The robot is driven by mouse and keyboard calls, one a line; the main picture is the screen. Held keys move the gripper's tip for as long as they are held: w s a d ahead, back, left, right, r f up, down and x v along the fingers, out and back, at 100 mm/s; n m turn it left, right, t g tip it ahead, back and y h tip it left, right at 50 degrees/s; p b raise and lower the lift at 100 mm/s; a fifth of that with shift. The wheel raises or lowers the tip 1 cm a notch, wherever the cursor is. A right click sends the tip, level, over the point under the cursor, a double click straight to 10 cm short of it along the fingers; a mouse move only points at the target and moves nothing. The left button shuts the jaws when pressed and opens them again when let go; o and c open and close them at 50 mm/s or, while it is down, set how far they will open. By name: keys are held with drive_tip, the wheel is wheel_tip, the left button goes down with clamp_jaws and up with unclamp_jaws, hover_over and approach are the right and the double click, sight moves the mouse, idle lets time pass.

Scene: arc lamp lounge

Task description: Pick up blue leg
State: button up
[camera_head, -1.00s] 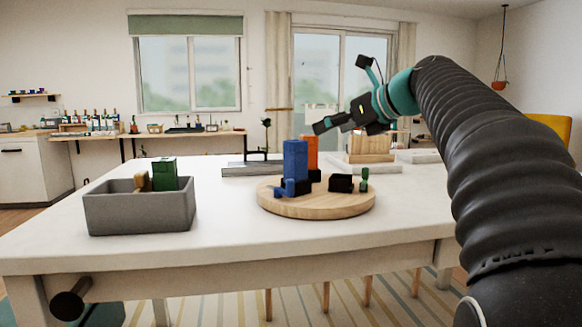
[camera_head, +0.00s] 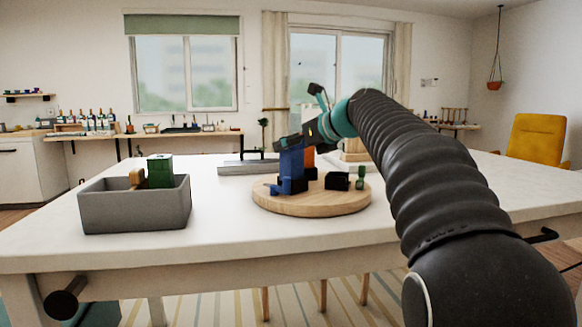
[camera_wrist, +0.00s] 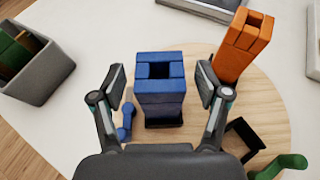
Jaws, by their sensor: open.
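The blue leg (camera_head: 292,171) is an upright blue block tower with a square hollow top and a dark base, standing on the round wooden board (camera_head: 320,207). In the wrist view the blue leg (camera_wrist: 160,90) stands between the two open fingers of my gripper (camera_wrist: 162,92), with a gap visible on each side. In the head view my gripper (camera_head: 292,142) is at the top of the leg and partly covers it. A small blue piece (camera_wrist: 127,118) lies beside the leg, near the left finger.
An orange tower (camera_wrist: 243,45) stands close to the right finger. A black block (camera_head: 337,181) and a small green piece (camera_head: 360,178) are also on the board. A grey bin (camera_head: 134,208) holding green and wooden blocks stands to the left. The table front (camera_head: 230,248) is clear.

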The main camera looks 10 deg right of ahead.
drive_tip(key=shift+w+a+f, duration=0.1)
drive_tip(key=shift+w+a, duration=0.05)
drive_tip(key=shift+w, duration=0.1)
clamp_jaws()
drive_tip(key=shift+r, duration=0.5)
wheel_tip(320, 180, up, 3)
drive_tip(key=shift+r+p, duration=0.1)
drive_tip(key=shift+p, duration=0.45)
drive_tip(key=d+r, duration=0.6)
drive_tip(key=d, duration=0.5)
drive_tip(key=shift+s+d+r, duration=0.2)
drive_tip(key=shift+s+r, duration=0.2)
drive_tip(key=shift+s, duration=0.05)
